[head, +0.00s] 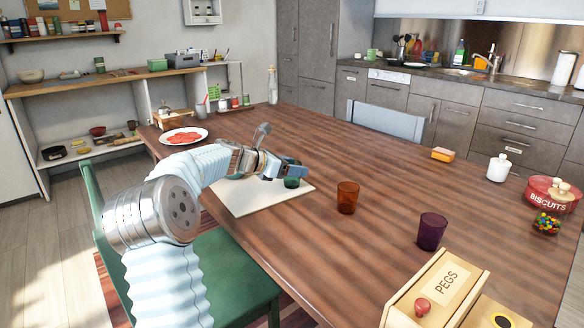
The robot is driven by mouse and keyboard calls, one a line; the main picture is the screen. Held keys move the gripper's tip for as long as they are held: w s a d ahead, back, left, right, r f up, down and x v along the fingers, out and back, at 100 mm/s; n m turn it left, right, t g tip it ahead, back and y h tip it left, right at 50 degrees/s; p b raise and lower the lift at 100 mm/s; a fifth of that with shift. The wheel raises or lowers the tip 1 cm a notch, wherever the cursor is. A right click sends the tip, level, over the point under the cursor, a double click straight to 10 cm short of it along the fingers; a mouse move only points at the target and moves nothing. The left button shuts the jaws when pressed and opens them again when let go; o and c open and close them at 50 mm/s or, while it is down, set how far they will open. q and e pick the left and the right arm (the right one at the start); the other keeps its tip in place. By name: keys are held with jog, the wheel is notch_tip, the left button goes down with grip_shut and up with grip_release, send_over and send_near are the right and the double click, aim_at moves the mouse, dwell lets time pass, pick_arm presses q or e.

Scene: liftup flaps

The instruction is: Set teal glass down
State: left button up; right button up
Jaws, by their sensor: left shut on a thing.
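The teal glass (292,183) shows as a small dark teal shape under my left gripper (290,172), over the right part of a cream placemat (252,200). My left gripper is shut on the glass and hides its upper part. I cannot tell whether the glass touches the mat. My left arm reaches in over the near left edge of the table (390,170). My right gripper is not in view.
An amber glass (347,197) and a purple glass (432,231) stand to the right. A pegs box (435,290) lies at the front right. A plate (183,136) with red slices is behind my arm. A green chair (225,285) stands at the near edge. The table's middle is clear.

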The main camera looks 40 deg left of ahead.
pick_arm(q)
jog(key=o, duration=1.1)
jog(key=shift+f, duration=0.1)
jog(key=shift+s+a+r, duration=0.1)
jog(key=shift+s+r, duration=0.1)
jog(key=b+v, duration=0.1)
jog(key=v, duration=1)
jog(key=shift+s+r, duration=0.1)
jog(key=shift+s, duration=0.25)
